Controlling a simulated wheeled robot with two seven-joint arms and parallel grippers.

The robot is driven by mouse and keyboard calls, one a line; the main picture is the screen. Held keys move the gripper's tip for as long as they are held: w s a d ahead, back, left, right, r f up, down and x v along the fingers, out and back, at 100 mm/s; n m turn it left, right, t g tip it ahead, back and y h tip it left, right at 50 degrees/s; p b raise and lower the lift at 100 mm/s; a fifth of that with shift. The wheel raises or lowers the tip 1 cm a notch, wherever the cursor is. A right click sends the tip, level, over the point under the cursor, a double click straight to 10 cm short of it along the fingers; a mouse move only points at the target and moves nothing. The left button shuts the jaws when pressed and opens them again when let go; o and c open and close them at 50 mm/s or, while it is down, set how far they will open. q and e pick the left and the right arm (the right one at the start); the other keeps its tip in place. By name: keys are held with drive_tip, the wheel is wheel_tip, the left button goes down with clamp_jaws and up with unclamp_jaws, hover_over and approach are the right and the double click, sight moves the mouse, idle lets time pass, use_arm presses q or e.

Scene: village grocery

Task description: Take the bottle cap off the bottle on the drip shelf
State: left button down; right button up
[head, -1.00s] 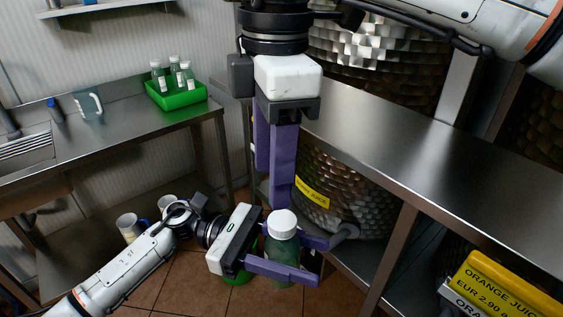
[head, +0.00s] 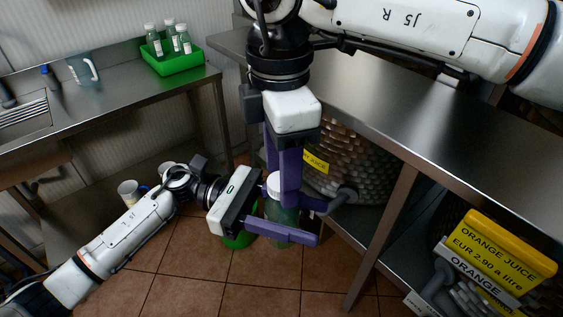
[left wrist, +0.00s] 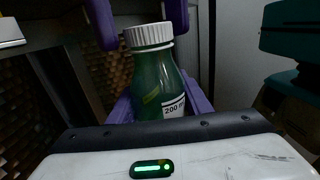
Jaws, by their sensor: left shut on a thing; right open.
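A green bottle (head: 283,222) with a white "200" label stands upright in the jaws of my left gripper (head: 316,223), which is shut around its body. The bottle (left wrist: 160,85) also shows in the left wrist view, with its white ribbed cap (left wrist: 148,36) on. My right gripper (head: 281,190) reaches down from above and is open. Its two purple fingers (left wrist: 139,22) are on either side of the cap, around its upper part. In the head view the cap (head: 273,185) is partly hidden by a right finger. Whether the fingers touch it, I cannot tell.
A steel counter (head: 400,125) runs along the right, with a woven metal drum and yellow orange juice signs (head: 497,248) below. At the back left, a green crate (head: 172,65) with several bottles stands on a steel table. A green container (head: 238,240) is below my left gripper.

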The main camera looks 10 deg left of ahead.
drive_tip(key=c, duration=1.1)
drive_tip(key=n, duration=0.5)
drive_tip(key=shift+n, duration=0.3)
drive_tip(key=shift+c, duration=0.2)
drive_tip(key=n, duration=1)
drive_tip(key=shift+n, duration=0.3)
drive_tip(key=n, duration=0.8)
drive_tip(key=shift+r+n, duration=0.1)
drive_tip(key=shift+n, duration=0.3)
drive_tip(key=n, duration=1.4)
drive_tip(key=shift+n, duration=0.4)
drive_tip(key=n, duration=1)
drive_tip(key=shift+n, duration=0.4)
